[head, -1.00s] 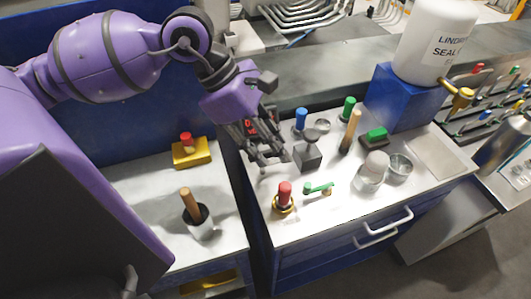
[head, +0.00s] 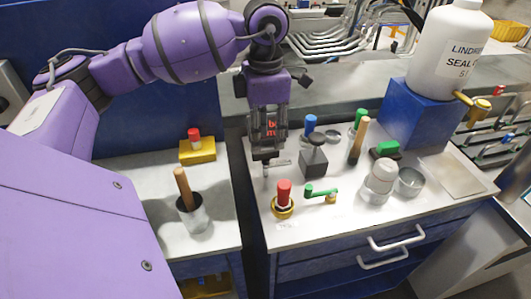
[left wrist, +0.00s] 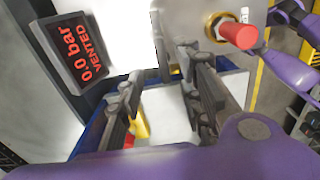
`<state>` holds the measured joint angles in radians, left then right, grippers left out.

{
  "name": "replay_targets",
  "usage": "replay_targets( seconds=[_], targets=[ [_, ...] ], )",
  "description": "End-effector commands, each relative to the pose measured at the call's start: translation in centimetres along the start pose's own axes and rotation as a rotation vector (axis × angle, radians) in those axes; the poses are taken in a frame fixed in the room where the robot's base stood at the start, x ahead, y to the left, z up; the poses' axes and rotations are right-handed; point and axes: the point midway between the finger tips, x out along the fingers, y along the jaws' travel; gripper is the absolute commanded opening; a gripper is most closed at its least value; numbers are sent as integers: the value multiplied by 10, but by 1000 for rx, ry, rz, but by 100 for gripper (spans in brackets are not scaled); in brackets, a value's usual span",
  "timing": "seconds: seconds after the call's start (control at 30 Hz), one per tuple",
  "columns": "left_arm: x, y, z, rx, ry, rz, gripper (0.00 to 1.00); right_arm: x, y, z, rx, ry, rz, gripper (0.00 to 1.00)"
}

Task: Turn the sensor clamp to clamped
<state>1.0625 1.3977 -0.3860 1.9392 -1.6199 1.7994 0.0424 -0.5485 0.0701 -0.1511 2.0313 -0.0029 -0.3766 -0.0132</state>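My left gripper (head: 267,150) points down over the back left of the right-hand bench, in front of a small display with red digits. In the left wrist view its two dark fingers (left wrist: 160,68) stand well apart with nothing held between them. The display (left wrist: 78,50) reads 0.0 bar, VENTED. A green lever (head: 320,192) on a brass pivot lies near the bench front, to the right of a red knob on a brass ring (head: 284,195). The red knob (left wrist: 238,35) also shows in the wrist view. I cannot tell which fitting is the sensor clamp.
A grey block with a black knob (head: 314,162) stands just right of my gripper. Several other fittings and a white bottle on a blue stand (head: 415,108) are farther right. The left bench holds a yellow box (head: 197,150) and a wooden-handled cup (head: 194,216).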

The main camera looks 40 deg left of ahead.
Motion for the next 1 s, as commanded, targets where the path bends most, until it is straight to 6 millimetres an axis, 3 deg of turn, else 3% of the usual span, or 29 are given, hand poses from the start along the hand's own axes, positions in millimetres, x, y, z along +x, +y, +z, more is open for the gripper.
replay_targets(
  seconds=[0.3,0.7,0.93,1.0],
  targets=[
    [47,-1,0,3,-3,-1,34,-1,0,4,1,-8,-1,40],
    [57,0,1,4,-3,0,34,-2,1,7,0,-14,0,40],
    [57,-1,1,4,-3,0,3,-2,1,4,-1,-9,0,40],
    [57,-1,1,4,-3,0,0,-2,1,3,-1,-8,1,40]
  ],
)
